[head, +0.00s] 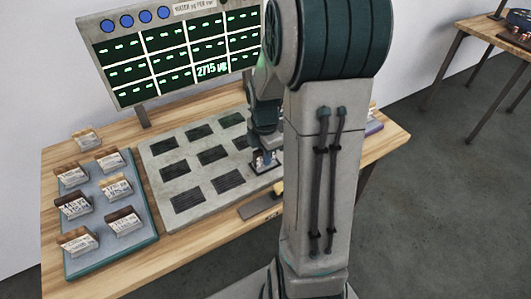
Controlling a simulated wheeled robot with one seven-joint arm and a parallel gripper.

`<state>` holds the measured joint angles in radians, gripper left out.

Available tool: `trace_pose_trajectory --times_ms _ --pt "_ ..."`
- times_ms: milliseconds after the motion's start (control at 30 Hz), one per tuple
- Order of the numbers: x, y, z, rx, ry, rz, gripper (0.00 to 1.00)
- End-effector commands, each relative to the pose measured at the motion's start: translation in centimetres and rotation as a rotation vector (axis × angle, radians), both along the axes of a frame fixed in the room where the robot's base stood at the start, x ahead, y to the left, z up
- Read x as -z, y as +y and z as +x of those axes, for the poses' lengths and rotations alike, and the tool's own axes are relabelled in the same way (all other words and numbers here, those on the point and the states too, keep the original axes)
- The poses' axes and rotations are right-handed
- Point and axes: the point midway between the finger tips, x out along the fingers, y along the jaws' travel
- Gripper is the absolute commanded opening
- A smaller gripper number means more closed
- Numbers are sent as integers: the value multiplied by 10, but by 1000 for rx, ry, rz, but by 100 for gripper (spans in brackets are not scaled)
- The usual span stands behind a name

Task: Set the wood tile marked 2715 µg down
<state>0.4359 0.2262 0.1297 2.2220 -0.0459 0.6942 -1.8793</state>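My gripper (264,164) points down at the near right slot of a grey board (160,150) with rows of dark slots. Something small and pale shows between its fingers, but it is too small to tell whether it is a tile or whether the fingers are shut on it. Several wood tiles with white labels, such as one at the front (77,241), stand on a blue-grey tray (100,218) at the left. Their labels are too small to read, so I cannot pick out the tile marked 2715 µg. My arm hides the board's right side.
A display panel (165,55) with green readings stands behind the board; one large reading says 2715 µg. A single tile (86,138) stands behind the tray. A dark plate (258,208) and a yellow piece (278,188) lie near the table's front edge. Another table (490,27) is at far right.

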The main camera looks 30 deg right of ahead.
Motion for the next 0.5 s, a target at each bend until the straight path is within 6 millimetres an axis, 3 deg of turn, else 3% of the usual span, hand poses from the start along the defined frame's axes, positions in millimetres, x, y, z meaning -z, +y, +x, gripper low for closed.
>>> trace_pose_trajectory --times_ms 33,67,367,500 --pt "1 0 0 0 1 0 28" --pt "1 0 0 0 1 0 36" --pt "-1 0 0 0 1 0 36" --pt "-13 -1 0 0 -2 -1 36"
